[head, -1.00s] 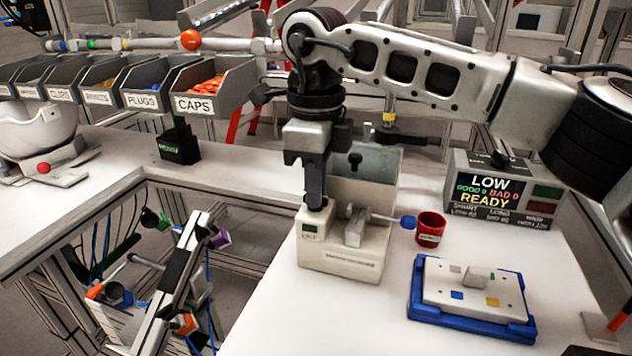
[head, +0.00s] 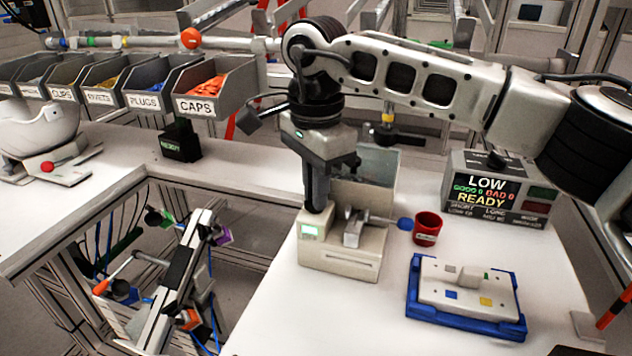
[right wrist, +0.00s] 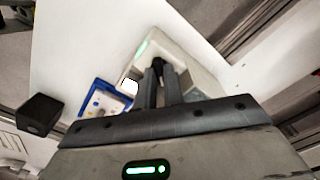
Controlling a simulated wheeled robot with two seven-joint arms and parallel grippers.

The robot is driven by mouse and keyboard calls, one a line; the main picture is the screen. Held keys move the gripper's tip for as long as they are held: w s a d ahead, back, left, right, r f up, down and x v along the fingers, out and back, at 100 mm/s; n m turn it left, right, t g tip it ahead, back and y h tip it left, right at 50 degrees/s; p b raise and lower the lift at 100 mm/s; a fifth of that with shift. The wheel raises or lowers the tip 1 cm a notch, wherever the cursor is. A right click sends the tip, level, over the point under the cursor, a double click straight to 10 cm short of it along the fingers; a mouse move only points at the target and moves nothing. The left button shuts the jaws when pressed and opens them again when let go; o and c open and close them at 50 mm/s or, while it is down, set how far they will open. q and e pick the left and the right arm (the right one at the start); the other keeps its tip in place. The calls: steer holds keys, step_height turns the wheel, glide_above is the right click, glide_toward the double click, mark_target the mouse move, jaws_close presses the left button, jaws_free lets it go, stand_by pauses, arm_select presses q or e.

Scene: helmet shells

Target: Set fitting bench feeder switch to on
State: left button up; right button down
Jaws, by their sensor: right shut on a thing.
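The bench feeder (head: 340,262) is a cream box on the white bench, with a clear hopper at its back and a small green-lit display (head: 310,231) on its front left. My right gripper (head: 318,208) points down onto the feeder's top left, just behind the display. Its fingers are shut on the feeder switch, which they hide. In the right wrist view the two close dark fingers (right wrist: 160,85) reach the cream feeder top (right wrist: 180,55), and the lit display (right wrist: 143,47) shows beside them. My left gripper is not in view.
A red cup (head: 427,229) and a blue tray (head: 462,322) with a white plate stand right of the feeder. A monitor box (head: 495,190) reads LOW and READY. Labelled bins (head: 215,88) stand at the back left. A gap in the bench holds a fixture (head: 185,275).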

steer(key=n, duration=0.3)
steer(key=shift+r+n, duration=0.15)
steer(key=shift+n, duration=0.25)
steer(key=shift+n+p, duration=0.4)
steer(key=shift+n, duration=1.5)
steer(key=c, duration=1.8)
jaws_free()
step_height(320, 180, up, 16)
steer(key=shift+f, duration=0.1)
